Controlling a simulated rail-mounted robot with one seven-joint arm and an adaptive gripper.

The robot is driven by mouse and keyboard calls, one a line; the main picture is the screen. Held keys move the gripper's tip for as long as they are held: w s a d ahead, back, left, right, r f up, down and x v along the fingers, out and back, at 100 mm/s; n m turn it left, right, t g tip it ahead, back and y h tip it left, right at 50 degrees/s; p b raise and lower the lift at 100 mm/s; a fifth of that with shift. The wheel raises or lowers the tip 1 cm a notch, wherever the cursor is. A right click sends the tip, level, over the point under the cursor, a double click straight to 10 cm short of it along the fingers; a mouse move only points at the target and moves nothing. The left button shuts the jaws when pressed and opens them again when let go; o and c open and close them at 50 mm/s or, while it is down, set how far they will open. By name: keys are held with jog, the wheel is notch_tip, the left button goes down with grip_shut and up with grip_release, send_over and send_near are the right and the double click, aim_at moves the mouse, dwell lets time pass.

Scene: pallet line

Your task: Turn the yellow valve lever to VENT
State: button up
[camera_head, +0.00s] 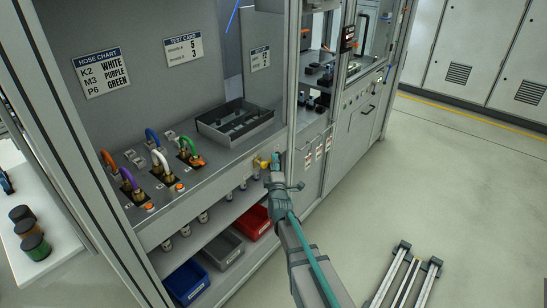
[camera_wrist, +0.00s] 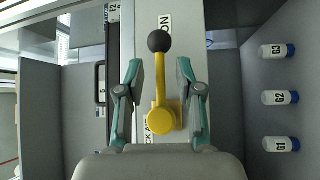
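The yellow valve lever (camera_wrist: 159,84) has a black ball knob (camera_wrist: 159,41) and a round yellow hub (camera_wrist: 160,119). In the wrist view it points straight up from the hub. My gripper (camera_wrist: 161,72) is open, with one teal finger on each side of the lever and a visible gap on both sides. A white label (camera_wrist: 165,22) beyond the knob is partly hidden; its letters end in "ON". Another label beside the hub is mostly covered. No VENT label is readable. In the head view, my gripper (camera_head: 275,160) is at the bench's front edge, beside the small yellow valve (camera_head: 262,164).
A grey tray (camera_head: 235,122) and coloured hoses (camera_head: 160,160) are on the bench. Blue, grey and red bins (camera_head: 187,282) sit on the shelf below. Several blue-capped bottles (camera_wrist: 280,97) show in the wrist view. The floor (camera_head: 440,190) at right is mostly clear.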

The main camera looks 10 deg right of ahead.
jog(key=shift+w+d+r, duration=0.1)
jog(key=shift+w, duration=0.65)
jog(key=shift+w+d+r, duration=0.1)
jog(key=shift+w, duration=0.6)
jog(key=shift+a, duration=0.15)
grip_shut()
